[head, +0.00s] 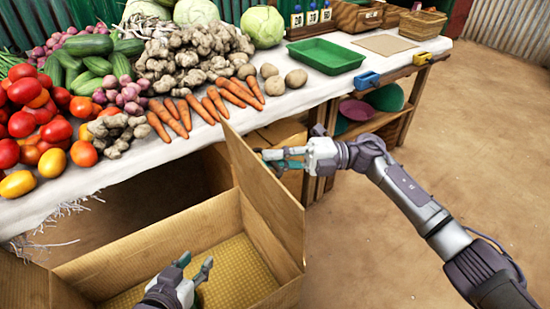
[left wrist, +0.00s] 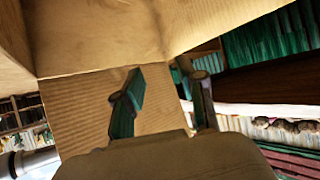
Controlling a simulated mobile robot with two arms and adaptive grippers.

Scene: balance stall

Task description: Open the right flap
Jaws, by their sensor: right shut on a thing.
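The cardboard box (head: 150,245) stands open at the bottom of the head view, and its yellowish floor shows inside. Its right flap (head: 262,190) stands raised, roughly upright, along the box's right side. My right gripper (head: 268,157) is at the top edge of this flap, shut on it, with the fingertips partly hidden. My left gripper (head: 195,270) is over the box opening, its two fingers apart with nothing between them. In the left wrist view the left gripper (left wrist: 163,100) is open in front of cardboard panels (left wrist: 75,105); I cannot tell which panels these are.
The stall table (head: 110,178) with a white cloth runs behind the box, loaded with vegetables. A green tray (head: 325,55) and blue and yellow clips (head: 367,80) are towards its right end. Shelves with bowls (head: 385,97) are below. The floor at right (head: 475,150) is clear.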

